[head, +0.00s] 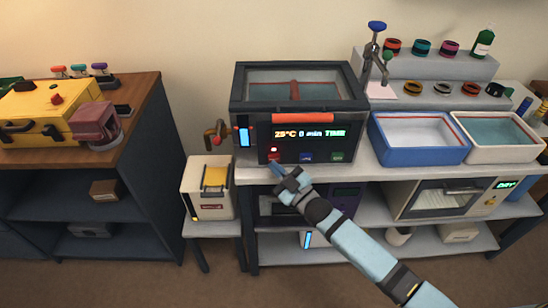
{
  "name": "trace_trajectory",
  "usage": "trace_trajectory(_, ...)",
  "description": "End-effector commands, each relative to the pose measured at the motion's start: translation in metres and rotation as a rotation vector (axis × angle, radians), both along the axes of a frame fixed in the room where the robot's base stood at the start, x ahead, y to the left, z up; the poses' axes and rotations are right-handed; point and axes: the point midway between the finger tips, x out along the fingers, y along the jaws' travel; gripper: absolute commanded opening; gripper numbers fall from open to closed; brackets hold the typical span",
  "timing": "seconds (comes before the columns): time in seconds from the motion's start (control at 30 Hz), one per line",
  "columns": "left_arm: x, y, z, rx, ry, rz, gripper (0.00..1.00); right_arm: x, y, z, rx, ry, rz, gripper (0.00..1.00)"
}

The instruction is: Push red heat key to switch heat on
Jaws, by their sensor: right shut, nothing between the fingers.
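The red heat key (273,155) is a small red button at the lower left of the dark front panel of the heated bath (322,146). The panel's display (308,133) reads 25°C, 0 min, TIME. My right gripper (275,167) is shut and empty, with its tip just below the red key at the panel's lower edge. I cannot tell whether it touches the panel. My left gripper is not in view.
A blue key (306,157) and a green key (337,156) sit right of the red one. A blue-rimmed tray (420,155) stands to the right on the bench. A cream box machine (208,203) stands to the left.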

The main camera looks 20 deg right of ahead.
Motion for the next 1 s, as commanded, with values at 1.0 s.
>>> trace_trajectory(1.0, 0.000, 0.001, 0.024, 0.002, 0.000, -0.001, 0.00, -0.051, 0.015, 0.000, 0.000, 0.000, 0.000, 0.00)
